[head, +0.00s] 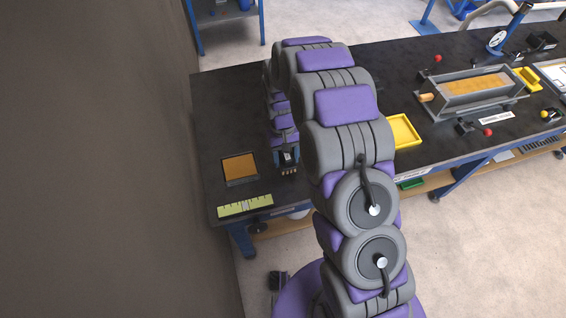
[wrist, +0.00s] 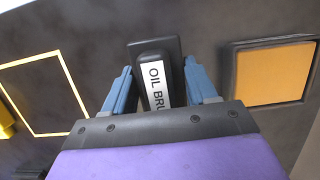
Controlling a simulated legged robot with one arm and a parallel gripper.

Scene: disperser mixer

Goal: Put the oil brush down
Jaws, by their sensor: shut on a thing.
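My gripper (head: 287,158) is over the left part of the dark table in the head view. In the wrist view my gripper (wrist: 159,66) has its blue fingers on either side of the oil brush (wrist: 155,85), shut on it. The brush has a dark handle with a white label, partly readable as "OIL BRU".
A dark tray with an orange pad (head: 240,168) lies left of my gripper; the pad also shows in the wrist view (wrist: 273,73). A yellow-green strip (head: 245,206) lies at the front edge. A yellow tray (head: 404,132) and a metal trough (head: 473,92) are to the right.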

